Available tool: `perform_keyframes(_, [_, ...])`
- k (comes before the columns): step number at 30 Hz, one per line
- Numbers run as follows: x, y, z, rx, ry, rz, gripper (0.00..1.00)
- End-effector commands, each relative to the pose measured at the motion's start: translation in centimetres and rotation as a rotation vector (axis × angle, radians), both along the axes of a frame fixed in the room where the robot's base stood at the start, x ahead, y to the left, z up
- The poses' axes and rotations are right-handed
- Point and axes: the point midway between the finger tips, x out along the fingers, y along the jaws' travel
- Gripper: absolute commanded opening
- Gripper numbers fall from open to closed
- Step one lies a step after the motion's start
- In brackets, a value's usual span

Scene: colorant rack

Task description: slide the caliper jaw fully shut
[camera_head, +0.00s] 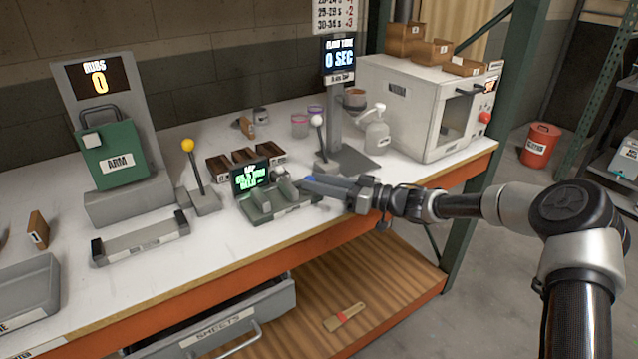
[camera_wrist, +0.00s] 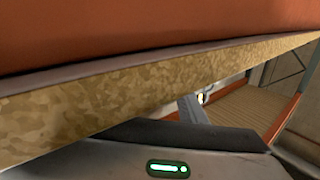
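The caliper (camera_head: 272,210) is a grey-green bench device near the front edge of the table, with a small screen of green text (camera_head: 250,177) behind it. Light grey jaw parts (camera_head: 283,182) stand on it; I cannot tell how wide the gap between them is. My gripper (camera_head: 308,184) reaches in from the right, its tip close to the right end of the caliper. I cannot tell whether it touches. The wrist view shows a grey finger (camera_wrist: 190,108) and my gripper's body, but not the caliper. Whether the fingers are apart is unclear.
A white-knobbed lever (camera_head: 318,135) stands behind my gripper and a yellow-knobbed lever (camera_head: 192,165) left of the caliper. The table's wooden edge and orange beam (camera_wrist: 150,35) fill much of the wrist view.

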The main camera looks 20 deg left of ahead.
Motion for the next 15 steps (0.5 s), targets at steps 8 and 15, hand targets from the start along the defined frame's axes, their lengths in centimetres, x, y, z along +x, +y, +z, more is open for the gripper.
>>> perform_keyframes(8, [0.06,-0.04,0.01,0.0,-0.001,-0.002,0.0])
perform_keyframes(15, [0.09,-0.01,0.03,0.0,-0.001,-0.002,0.0])
